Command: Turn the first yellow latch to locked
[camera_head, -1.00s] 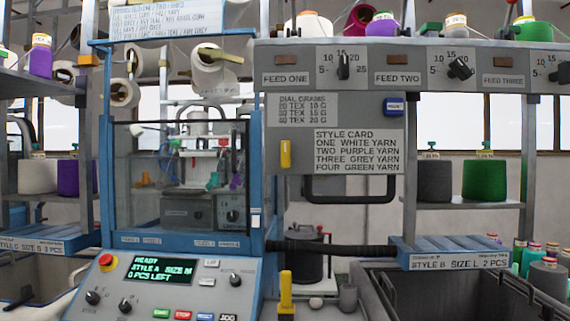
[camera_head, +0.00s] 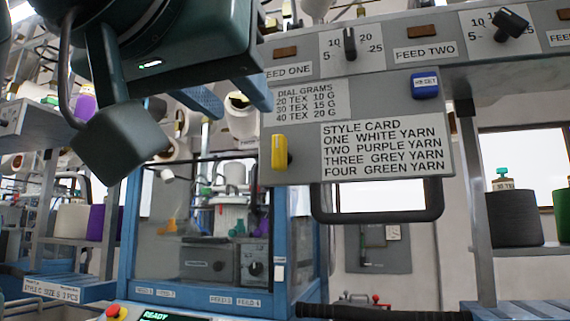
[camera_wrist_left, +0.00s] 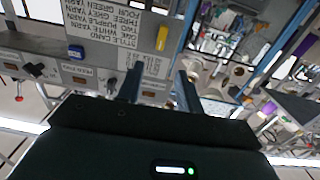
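The yellow latch (camera_head: 279,152) is on the lower left of the grey panel, its handle upright. It also shows in the left wrist view (camera_wrist_left: 162,38), beyond my fingertips. My left gripper (camera_head: 237,108) comes in from the upper left in the head view, with two blue fingers in front of the machine, up and left of the latch. In the left wrist view my left gripper (camera_wrist_left: 160,75) has its fingers apart with nothing between them. It appears to be clear of the latch. My right gripper is not in view.
The grey panel (camera_head: 290,179) carries a style card (camera_head: 382,150), a blue button (camera_head: 425,84) and feed dials (camera_head: 350,44) above. A dark bar handle (camera_head: 378,215) hangs below it. The blue-framed glass cabinet (camera_head: 290,250) stands below left. Yarn cones (camera_head: 515,217) sit right.

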